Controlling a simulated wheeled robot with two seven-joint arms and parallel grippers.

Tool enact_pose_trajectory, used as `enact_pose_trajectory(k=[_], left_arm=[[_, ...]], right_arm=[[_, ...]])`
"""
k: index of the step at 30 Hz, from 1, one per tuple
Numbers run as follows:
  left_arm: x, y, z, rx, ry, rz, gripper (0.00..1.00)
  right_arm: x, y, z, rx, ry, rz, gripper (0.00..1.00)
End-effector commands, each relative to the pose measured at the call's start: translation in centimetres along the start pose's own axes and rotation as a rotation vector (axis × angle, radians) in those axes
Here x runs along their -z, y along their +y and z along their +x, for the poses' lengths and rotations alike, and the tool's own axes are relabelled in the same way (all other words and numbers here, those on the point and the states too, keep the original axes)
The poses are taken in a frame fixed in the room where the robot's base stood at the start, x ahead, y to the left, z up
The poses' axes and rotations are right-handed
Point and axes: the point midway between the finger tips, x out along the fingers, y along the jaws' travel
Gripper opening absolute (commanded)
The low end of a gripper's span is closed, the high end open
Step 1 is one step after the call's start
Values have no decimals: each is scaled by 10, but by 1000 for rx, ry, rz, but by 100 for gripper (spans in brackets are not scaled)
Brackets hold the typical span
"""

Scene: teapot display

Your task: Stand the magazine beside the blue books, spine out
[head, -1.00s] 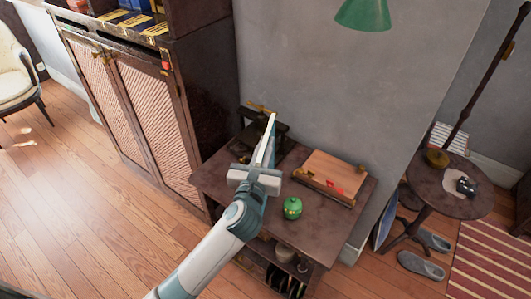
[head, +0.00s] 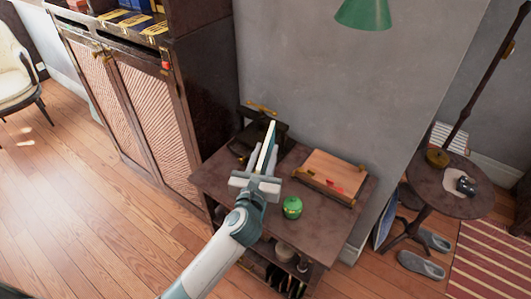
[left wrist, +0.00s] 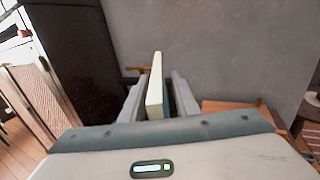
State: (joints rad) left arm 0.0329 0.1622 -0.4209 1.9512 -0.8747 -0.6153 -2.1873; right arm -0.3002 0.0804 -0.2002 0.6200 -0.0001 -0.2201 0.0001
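The magazine (head: 266,148) is thin and pale with a dark green side. It stands nearly upright, edge towards me, over the back of the small dark table. My left gripper (head: 264,161) is around it, one finger on each side. In the left wrist view the magazine's pale edge (left wrist: 155,97) lies between the spread fingers (left wrist: 160,88), with a gap on the right. Its lower end is hidden, so I cannot tell if it rests on the table. Blue book-like things (head: 138,5) show in the cabinet at top left. My right gripper is out of view.
The small table (head: 310,237) bears a black object (head: 245,140) with a gold part, a wooden box (head: 332,172) and a green round pot (head: 292,207). A grey wall stands behind. A round side table (head: 425,180) is at the right.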

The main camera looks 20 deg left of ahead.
Motion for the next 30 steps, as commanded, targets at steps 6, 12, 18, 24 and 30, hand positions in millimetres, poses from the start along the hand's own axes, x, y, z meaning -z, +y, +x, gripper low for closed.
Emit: enact_pose_trajectory(k=[6, 12, 18, 24, 30], left_arm=[[-2, 0, -2, 0, 1, 0, 28], [-1, 0, -22, 1, 0, 0, 28], [0, 0, -56, 2, 1, 0, 28], [0, 0, -91, 1, 1, -1, 28], [-2, 0, -114, 0, 0, 0, 28]], right_arm=[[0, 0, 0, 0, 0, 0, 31], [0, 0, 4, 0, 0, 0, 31], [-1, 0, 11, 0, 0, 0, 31], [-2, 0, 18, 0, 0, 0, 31], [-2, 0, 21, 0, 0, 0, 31]])
